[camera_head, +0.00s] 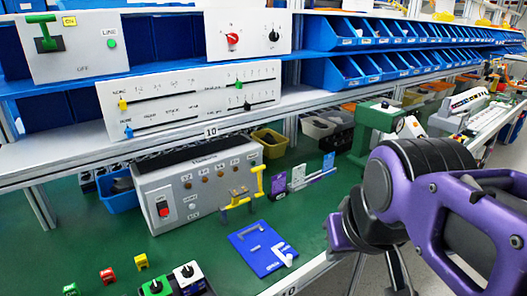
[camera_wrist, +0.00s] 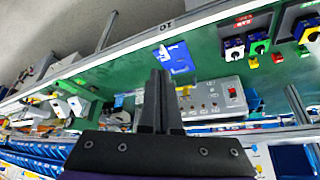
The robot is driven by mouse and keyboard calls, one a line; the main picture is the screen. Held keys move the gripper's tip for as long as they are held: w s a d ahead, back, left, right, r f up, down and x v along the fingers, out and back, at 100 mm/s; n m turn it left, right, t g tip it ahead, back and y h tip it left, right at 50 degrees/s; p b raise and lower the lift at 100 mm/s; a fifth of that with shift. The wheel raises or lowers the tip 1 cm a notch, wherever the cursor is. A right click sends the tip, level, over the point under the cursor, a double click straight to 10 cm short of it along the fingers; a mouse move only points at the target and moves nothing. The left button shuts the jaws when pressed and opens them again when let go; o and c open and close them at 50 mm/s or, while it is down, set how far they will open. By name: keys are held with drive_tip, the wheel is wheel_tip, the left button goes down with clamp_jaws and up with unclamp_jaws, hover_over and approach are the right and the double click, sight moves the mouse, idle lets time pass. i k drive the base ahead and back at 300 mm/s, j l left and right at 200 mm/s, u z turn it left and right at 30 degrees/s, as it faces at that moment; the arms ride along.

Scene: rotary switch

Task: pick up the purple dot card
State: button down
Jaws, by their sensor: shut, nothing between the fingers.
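In the head view a small purple card (camera_head: 279,186) stands upright in a row with a pale grey card (camera_head: 298,177) and a blue card (camera_head: 328,162) on the green bench. Any dot on the purple card is too small to make out. My gripper (camera_wrist: 160,76) shows in the wrist view with its dark fingers together and nothing between them. It is apart from the cards.
A yellow handle (camera_head: 240,197) stands left of the cards, beside a grey switch box (camera_head: 197,187). A blue plate (camera_head: 262,249) lies in front, near the bench edge. A green machine (camera_head: 376,127) stands behind right. Shelves with blue bins (camera_head: 345,75) overhang the back.

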sight(278, 182)
drive_tip(key=i+l+u, duration=0.1)
drive_tip(key=l, duration=0.25)
drive_tip(key=i+l+u, duration=0.1)
drive_tip(key=l, duration=0.25)
drive_tip(key=i+l, duration=0.2)
drive_tip(key=l, duration=0.15)
drive_tip(key=i+l+u, duration=0.15)
drive_tip(key=l, duration=0.25)
drive_tip(key=i+l, duration=0.15)
drive_tip(key=l, duration=0.2)
drive_tip(key=i+l, duration=0.1)
drive_tip(key=l, duration=0.3)
drive_tip(key=i+l+u, duration=0.1)
drive_tip(key=l, duration=0.25)
drive_tip(key=i+j, duration=0.1)
drive_tip(key=k+j, duration=0.25)
drive_tip(key=j, duration=0.25)
